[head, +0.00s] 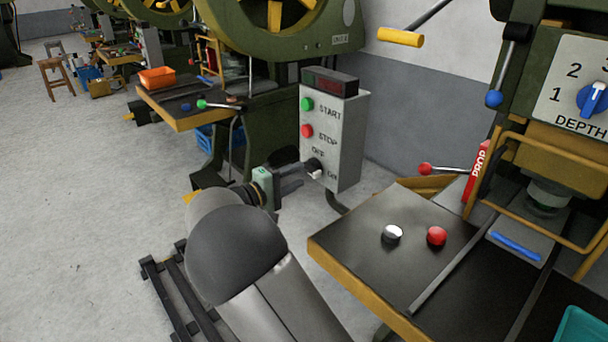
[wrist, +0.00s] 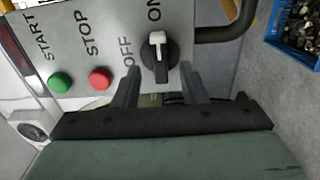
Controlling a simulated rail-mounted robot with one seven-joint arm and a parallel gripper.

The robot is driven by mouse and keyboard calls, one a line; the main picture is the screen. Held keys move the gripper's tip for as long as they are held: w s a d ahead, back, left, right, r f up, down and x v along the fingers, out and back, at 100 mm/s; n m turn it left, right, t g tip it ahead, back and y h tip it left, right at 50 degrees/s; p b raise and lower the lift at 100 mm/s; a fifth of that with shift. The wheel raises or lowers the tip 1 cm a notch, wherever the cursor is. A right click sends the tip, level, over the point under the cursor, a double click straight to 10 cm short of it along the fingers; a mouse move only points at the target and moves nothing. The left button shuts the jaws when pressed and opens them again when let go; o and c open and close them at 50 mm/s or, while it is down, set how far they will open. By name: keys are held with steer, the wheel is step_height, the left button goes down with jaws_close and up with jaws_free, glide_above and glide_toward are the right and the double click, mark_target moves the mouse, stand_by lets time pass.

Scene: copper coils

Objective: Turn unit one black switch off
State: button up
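A grey control box (head: 345,135) carries a green START button (head: 307,104), a red STOP button (head: 307,131) and a black rotary switch (head: 314,166) marked OFF and ON. In the wrist view the black switch (wrist: 156,62) has a white pointer turned towards ON. My gripper (head: 300,176) is close in front of the box at switch height. In the wrist view its two fingers (wrist: 159,78) are apart, with empty space between them. The switch lies just beyond the fingertips, lined up with the gap. I see no clear contact.
A black cable (wrist: 215,34) leaves the box beside the switch. A black-topped table (head: 360,235) with a silver knob and a red knob stands at right. A green press (head: 265,45) stands behind. Open floor (head: 80,170) lies at left. A blue crate (wrist: 295,35) shows in the wrist view.

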mark_target(306, 171)
steer(key=shift+x, duration=1.7)
jaws_close()
